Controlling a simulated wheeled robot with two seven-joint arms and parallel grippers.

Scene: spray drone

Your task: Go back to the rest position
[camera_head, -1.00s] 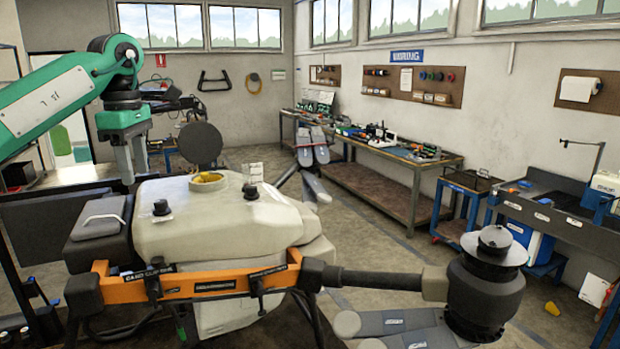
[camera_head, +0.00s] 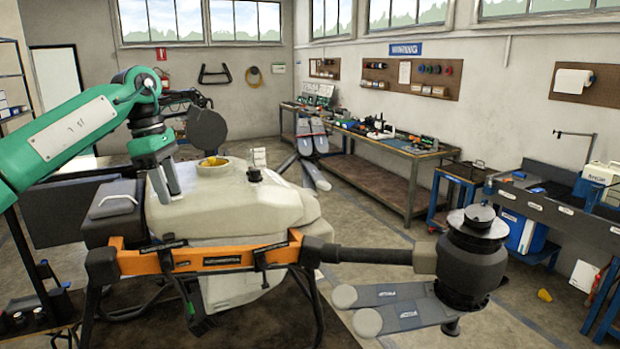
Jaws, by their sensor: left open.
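The spray drone stands in the middle, with a cream tank (camera_head: 250,212), an orange frame (camera_head: 205,258) and a dark arm ending in a round motor (camera_head: 472,255) at right. The tank's filler opening (camera_head: 212,165) is uncovered, with something yellow inside. A dark round disc (camera_head: 207,130) stands upright just behind the opening. My left gripper (camera_head: 166,192) hangs from the green arm with its fingers pointing down. It is open and empty, in front of the tank's left end; I cannot tell whether it touches the tank. My right gripper is out of view.
A dark grey box with a handle (camera_head: 115,203) sits on the drone's left end. A workbench (camera_head: 385,155) with tools lines the right wall. A blue trolley (camera_head: 460,195) and a dark sink unit (camera_head: 560,210) stand further right. Floor is free between drone and bench.

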